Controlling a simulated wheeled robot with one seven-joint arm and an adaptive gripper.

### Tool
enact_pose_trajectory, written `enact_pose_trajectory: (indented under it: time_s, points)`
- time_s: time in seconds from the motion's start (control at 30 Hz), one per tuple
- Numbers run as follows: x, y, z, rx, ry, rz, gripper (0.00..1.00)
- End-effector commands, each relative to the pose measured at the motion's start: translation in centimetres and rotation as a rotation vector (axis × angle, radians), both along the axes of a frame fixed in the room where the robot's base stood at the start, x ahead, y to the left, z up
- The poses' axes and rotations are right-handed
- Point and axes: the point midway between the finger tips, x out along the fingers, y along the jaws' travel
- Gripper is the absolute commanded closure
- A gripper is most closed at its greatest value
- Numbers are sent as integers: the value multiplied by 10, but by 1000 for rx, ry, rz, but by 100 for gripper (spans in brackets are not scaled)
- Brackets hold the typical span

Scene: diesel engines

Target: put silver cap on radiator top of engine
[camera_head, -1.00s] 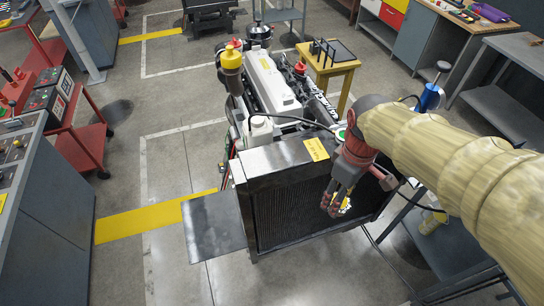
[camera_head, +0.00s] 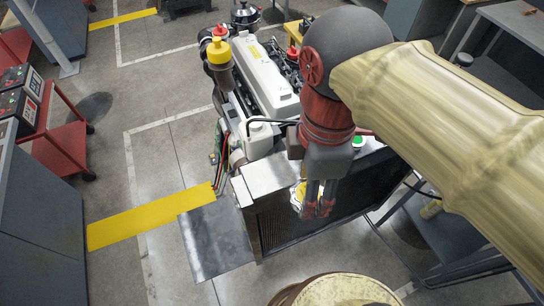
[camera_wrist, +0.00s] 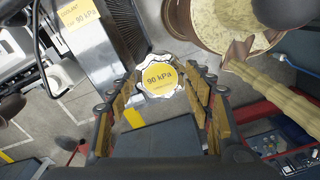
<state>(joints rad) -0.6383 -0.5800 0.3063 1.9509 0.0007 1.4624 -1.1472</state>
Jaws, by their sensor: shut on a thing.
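The silver cap (camera_wrist: 160,77) has a scalloped metal rim and a yellow face marked 90 kPa. My gripper (camera_wrist: 166,84) is shut on it, with its fingers on either side. In the head view the cap (camera_head: 298,196) shows beside the fingertips of my gripper (camera_head: 319,208), in front of the radiator's front face (camera_head: 275,222). The radiator top (camera_head: 262,174) is a flat grey strip at the near end of the engine (camera_head: 266,82). My wrist hides part of that top. A green and white round spot (camera_head: 358,141) shows at its right end.
A white bottle (camera_head: 258,138) and a black hose (camera_head: 272,121) stand just behind the radiator. A yellow-capped filter (camera_head: 219,58) is farther back. A dark plate (camera_head: 217,238) juts out at left. A grey bench (camera_head: 445,235) is at right.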

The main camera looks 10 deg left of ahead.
Motion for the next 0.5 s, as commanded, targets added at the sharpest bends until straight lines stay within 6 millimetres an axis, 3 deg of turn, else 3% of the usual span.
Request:
enact_pose_trajectory:
  time_s: [0.5]
  points:
    - [87,46,-52,-4,5,-2,100]
